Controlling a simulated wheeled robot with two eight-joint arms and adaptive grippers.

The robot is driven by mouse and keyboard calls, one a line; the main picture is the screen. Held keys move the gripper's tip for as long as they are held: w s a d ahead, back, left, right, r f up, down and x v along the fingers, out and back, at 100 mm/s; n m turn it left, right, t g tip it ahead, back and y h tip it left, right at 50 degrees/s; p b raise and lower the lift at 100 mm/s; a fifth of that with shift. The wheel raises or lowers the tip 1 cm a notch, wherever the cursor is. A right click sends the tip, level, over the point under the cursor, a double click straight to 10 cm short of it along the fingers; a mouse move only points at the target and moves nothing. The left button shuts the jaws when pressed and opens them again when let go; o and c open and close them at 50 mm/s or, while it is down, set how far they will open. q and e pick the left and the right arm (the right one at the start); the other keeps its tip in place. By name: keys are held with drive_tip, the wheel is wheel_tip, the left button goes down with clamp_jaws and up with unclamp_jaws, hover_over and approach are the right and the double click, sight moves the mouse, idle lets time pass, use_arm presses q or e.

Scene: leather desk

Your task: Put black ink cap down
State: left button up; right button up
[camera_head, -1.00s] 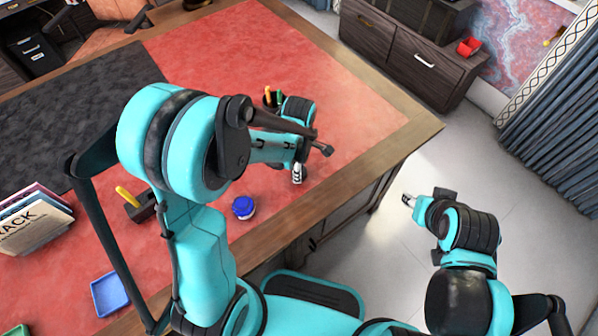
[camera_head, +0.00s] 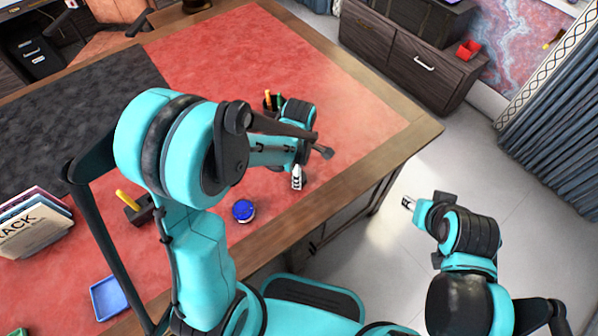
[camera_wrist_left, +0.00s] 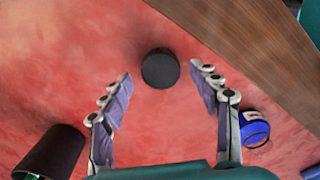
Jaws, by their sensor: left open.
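The black ink cap (camera_wrist_left: 160,68) is a small round dark disc on the red leather desk top in the left wrist view. It lies just ahead of and between the fingertips of my left gripper (camera_wrist_left: 160,74), which is open, with clear gaps on both sides of the cap. In the head view my left gripper (camera_head: 297,178) is low over the red desk near its front edge, and the cap is hidden there. My right gripper (camera_head: 408,202) hangs over the floor right of the desk, too small to tell its opening.
A blue-topped ink jar (camera_head: 244,210) stands close by, outside the right finger in the wrist view (camera_wrist_left: 254,130). A dark cup (camera_wrist_left: 52,153) is at lower left there. A blue tray (camera_head: 109,297) and books (camera_head: 35,225) are left. The far red desk is clear.

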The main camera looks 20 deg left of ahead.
use_arm(q)
wheel_tip(320, 180, up, 10)
drive_tip(key=p, duration=0.4)
drive_tip(key=s+a+r+m+t, duration=0.2)
drive_tip(key=s+r+m+t, duration=0.1)
drive_tip(key=m, duration=0.6)
drive_tip(key=s+a+r+m+t, duration=0.2)
drive_tip(key=s+r+m+t, duration=0.2)
drive_tip(key=m, duration=0.6)
drive_tip(key=s+r, duration=0.2)
drive_tip(key=s, duration=0.1)
drive_tip(key=shift+s+a+r, duration=0.2)
drive_tip(key=shift+a+r, duration=0.1)
drive_tip(key=shift+a, duration=0.05)
